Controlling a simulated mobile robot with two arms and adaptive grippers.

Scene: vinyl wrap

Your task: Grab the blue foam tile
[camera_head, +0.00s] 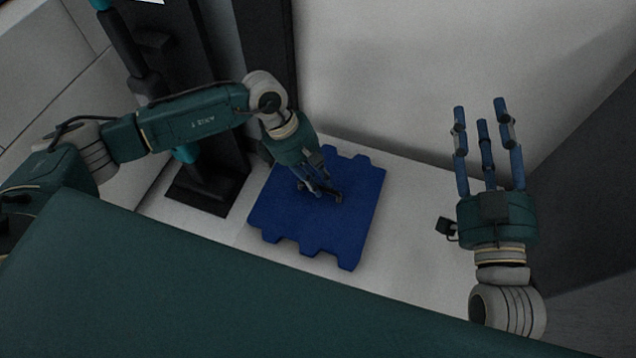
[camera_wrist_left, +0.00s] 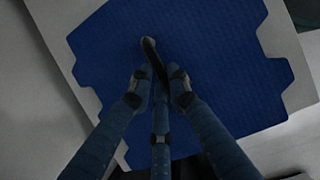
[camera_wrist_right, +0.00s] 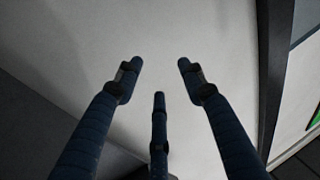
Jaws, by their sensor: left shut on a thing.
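The blue foam tile (camera_head: 350,225) lies flat on the pale surface, with notched edges. It also fills much of the left wrist view (camera_wrist_left: 220,60). A dark thin piece (camera_wrist_left: 151,50) with a pale end is over the tile; I cannot tell whether it is fixed to it. My left gripper (camera_head: 322,192) points down over the tile's middle, shut on the dark piece between its fingers (camera_wrist_left: 160,80). My right gripper (camera_head: 481,112) is open and empty, to the right of the tile, fingers spread toward the wall. Its fingers also show in the right wrist view (camera_wrist_right: 158,75).
A dark stand with a base (camera_head: 203,190) is left of the tile. A pale wall (camera_head: 400,80) rises behind it. The pale surface (camera_head: 425,260) right of the tile is clear. A dark grey panel (camera_head: 590,180) stands at the far right.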

